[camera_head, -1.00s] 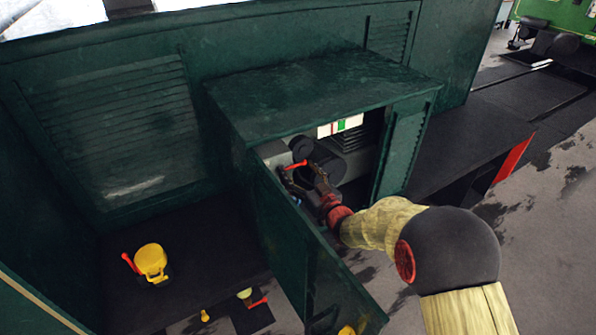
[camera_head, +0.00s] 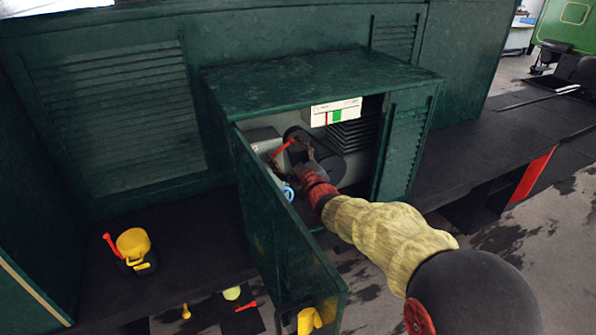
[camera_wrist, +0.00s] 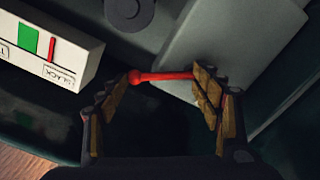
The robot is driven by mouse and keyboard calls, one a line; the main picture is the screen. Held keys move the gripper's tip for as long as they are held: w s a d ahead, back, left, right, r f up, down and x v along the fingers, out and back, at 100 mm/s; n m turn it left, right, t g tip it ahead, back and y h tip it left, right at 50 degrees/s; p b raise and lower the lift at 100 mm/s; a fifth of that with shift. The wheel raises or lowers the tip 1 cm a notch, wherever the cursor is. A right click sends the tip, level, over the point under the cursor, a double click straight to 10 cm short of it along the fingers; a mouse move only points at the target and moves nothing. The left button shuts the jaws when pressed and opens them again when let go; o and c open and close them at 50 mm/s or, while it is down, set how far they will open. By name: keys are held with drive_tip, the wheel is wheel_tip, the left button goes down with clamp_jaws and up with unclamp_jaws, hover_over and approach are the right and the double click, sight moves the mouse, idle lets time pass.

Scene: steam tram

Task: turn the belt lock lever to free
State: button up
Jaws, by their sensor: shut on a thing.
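The belt lock lever, a thin red handle (camera_head: 284,148), is inside the open green cabinet and slants up to the right in the head view. In the wrist view the red lever (camera_wrist: 163,76) lies across the gap between the two finger pads. My gripper (camera_wrist: 165,84) is shut on it, with a pad at each end of the visible red part. In the head view my gripper (camera_head: 302,160) reaches into the cabinet and is partly hidden by my wrist. The lever's pivot is not clear.
The cabinet door (camera_head: 285,240) stands open left of my arm. A white plate (camera_head: 332,112) with green and red marks hangs under the cabinet roof; it reads "SLACK" in the wrist view. A dark round wheel (camera_head: 325,160) is behind. A yellow pot (camera_head: 133,243) stands left.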

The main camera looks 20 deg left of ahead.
sight(272, 146)
drive_tip(key=n+b, duration=0.1)
drive_tip(key=b, duration=0.1)
drive_tip(key=s+a+n+b, duration=0.1)
drive_tip(key=n+b, duration=0.1)
drive_tip(key=b, duration=0.1)
drive_tip(key=r+n+b, duration=0.1)
drive_tip(key=n+b, duration=0.1)
drive_tip(key=b, duration=0.1)
drive_tip(key=shift+s+a, duration=0.25)
drive_tip(key=shift+a, duration=0.05)
drive_tip(key=n+b, duration=0.2)
drive_tip(key=b, duration=0.1)
drive_tip(key=shift+s+a+n, duration=0.2)
drive_tip(key=shift+s+n, duration=0.05)
drive_tip(key=shift+n, duration=0.05)
drive_tip(key=shift+f, duration=0.25)
drive_tip(key=shift+c, duration=0.2)
drive_tip(key=o, duration=2)
drive_tip(key=shift+w+a+f, duration=0.15)
drive_tip(key=shift+a+f, duration=0.1)
drive_tip(key=shift+f, duration=0.2)
drive_tip(key=shift+a+r, duration=0.1)
drive_tip(key=shift+a, duration=0.1)
drive_tip(key=shift+d+r, duration=0.2)
drive_tip(key=shift+r, duration=0.25)
